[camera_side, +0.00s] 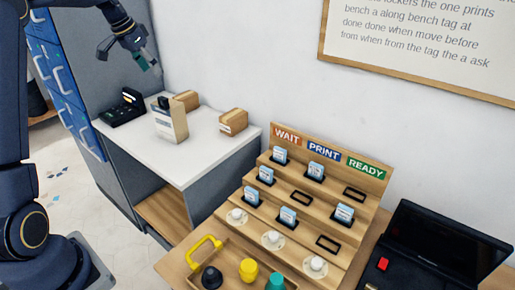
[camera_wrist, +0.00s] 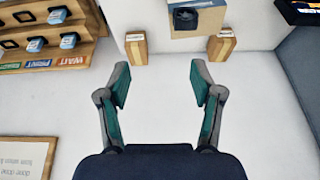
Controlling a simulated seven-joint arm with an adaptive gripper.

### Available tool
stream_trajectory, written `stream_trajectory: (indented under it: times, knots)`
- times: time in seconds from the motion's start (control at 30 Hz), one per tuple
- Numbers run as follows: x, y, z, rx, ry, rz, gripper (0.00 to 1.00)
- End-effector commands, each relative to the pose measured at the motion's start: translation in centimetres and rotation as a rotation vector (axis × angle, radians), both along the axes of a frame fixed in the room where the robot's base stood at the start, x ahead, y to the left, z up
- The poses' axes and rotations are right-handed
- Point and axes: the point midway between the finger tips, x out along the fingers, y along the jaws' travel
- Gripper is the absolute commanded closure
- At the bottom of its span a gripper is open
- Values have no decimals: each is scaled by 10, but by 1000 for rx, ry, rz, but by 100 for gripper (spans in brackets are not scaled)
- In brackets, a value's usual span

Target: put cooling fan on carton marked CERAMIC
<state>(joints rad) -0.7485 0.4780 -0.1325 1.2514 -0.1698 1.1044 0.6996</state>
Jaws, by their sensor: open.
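My gripper (camera_side: 149,66) is open and empty, high above the back of the white bench. In the wrist view its two fingers (camera_wrist: 160,86) are spread, with only bare white surface between them. The black cooling fan (camera_side: 163,103) appears to rest on top of a taller carton (camera_side: 171,124); it also shows in the wrist view (camera_wrist: 186,17) against that carton (camera_wrist: 211,19). Two small brown cartons stand nearby, one behind it (camera_side: 186,100) and one to the right (camera_side: 233,121). They show in the wrist view, left (camera_wrist: 135,48) and right (camera_wrist: 221,45). Their label words are too small to read.
A black device (camera_side: 123,109) stands at the bench's left end. The white bench top (camera_side: 190,158) is clear in front. A stepped wooden rack (camera_side: 315,200) marked WAIT, PRINT, READY, a tray with a yellow handle (camera_side: 203,250), and a black case (camera_side: 440,250) are at the right.

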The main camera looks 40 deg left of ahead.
Motion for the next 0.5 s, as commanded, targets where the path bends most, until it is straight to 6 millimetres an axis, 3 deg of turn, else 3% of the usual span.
stream_trajectory:
  times: [0.03,0.17,0.3,0.4,0.5]
  knots:
    - [-4,-36,17,15,-2,-16,34]
    - [-42,-129,44,40,-4,-17,34]
    - [-109,-211,49,50,-32,-11,34]
    - [-160,-251,37,40,-61,-5,34]
    - [-203,-274,18,21,-86,-3,34]
